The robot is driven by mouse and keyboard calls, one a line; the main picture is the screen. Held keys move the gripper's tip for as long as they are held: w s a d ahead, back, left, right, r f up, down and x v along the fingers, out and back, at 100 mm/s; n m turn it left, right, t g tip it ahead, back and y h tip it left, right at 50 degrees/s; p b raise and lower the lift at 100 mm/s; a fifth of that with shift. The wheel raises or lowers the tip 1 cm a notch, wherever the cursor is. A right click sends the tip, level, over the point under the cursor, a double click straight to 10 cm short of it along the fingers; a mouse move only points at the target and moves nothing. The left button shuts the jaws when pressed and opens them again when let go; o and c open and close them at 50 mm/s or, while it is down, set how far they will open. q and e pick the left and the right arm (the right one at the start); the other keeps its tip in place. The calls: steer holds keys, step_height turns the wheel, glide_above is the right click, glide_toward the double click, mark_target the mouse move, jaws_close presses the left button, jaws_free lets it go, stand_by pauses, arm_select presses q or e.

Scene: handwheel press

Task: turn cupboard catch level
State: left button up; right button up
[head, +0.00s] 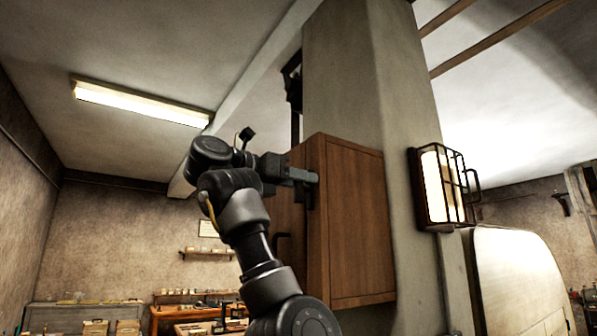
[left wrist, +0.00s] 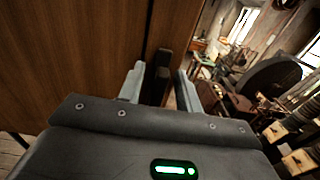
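A brown wooden cupboard (head: 358,225) hangs on a grey pillar in the head view; its wood (left wrist: 70,60) fills the left of the left wrist view. A dark catch (left wrist: 158,78) stands roughly upright at the cupboard's edge, between my left fingers. My right gripper is not in view.
A caged lamp (head: 441,188) is on the pillar to the right, above a pale rounded panel (head: 518,285). Workbenches stand far back at lower left. The air left of my arm is clear.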

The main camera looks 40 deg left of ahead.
arm_select(q)
steer(key=shift+c, duration=0.3)
jaws_close()
